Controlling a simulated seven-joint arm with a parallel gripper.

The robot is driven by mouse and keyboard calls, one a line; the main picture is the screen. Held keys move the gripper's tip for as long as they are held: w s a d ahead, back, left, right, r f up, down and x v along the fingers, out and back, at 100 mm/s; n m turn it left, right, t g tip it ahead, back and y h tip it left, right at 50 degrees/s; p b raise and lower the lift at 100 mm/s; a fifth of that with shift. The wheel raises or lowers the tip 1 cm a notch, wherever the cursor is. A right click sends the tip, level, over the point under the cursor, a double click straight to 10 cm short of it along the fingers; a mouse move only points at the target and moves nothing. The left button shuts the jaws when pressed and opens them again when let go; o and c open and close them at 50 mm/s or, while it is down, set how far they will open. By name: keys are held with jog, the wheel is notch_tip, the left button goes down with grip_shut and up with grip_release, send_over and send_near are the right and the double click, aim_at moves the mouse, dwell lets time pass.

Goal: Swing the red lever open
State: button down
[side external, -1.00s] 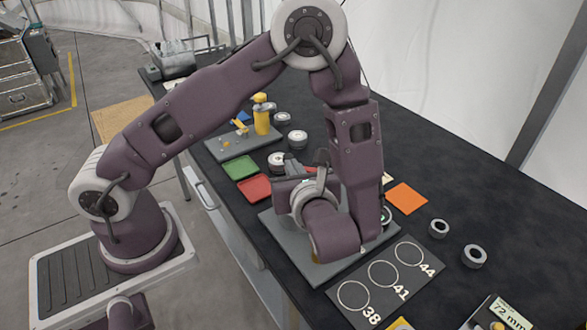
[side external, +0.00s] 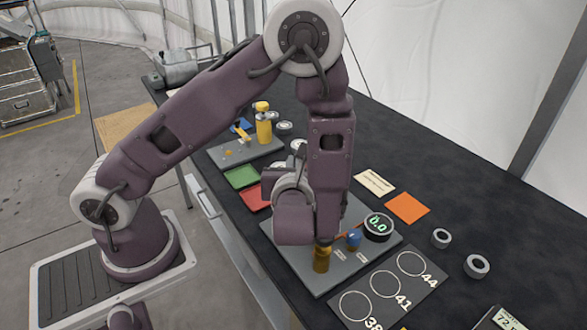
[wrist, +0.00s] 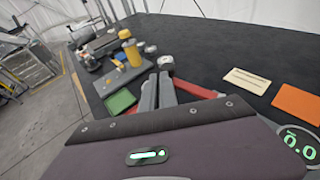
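A thin orange-red lever (side external: 348,234) shows in the side external view. It lies low over the grey base plate (side external: 305,268), between a yellow post (side external: 321,260) and a round gauge (side external: 378,226) reading 0.0. My forearm and wrist hang over the left of this plate and hide my gripper in that view. In the wrist view my gripper's two grey fingers (wrist: 158,91) lie close together, with nothing visible between them.
A card with printed rings (side external: 385,290) lies in front of the plate. Grey rings (side external: 477,266), an orange square (side external: 407,208) and a cream card (side external: 374,182) lie to the right. Green (side external: 241,177) and red (side external: 255,197) squares are on the left. The table's back right is clear.

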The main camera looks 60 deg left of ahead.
jog(key=shift+w+a, duration=0.45)
jog(key=shift+w, duration=0.25)
dwell(0.3)
jog(key=s+d+r, duration=0.3)
jog(key=s+d, duration=0.1)
jog(key=s, duration=0.4)
jog(key=s+a+r+n+g+h, duration=0.2)
jog(key=s+n+g, duration=0.2)
jog(key=s+n, duration=0.25)
jog(key=s+a+r+n+g+h, duration=0.1)
jog(key=s+a+r+n+g, duration=0.15)
jog(key=s+n+g, duration=0.35)
jog(key=w+d+r+n+t+h, duration=0.1)
jog(key=d+r+n+t+h, duration=0.6)
jog(key=n, duration=0.5)
jog(key=shift+d+h, duration=0.7)
jog(key=shift+h, duration=0.3)
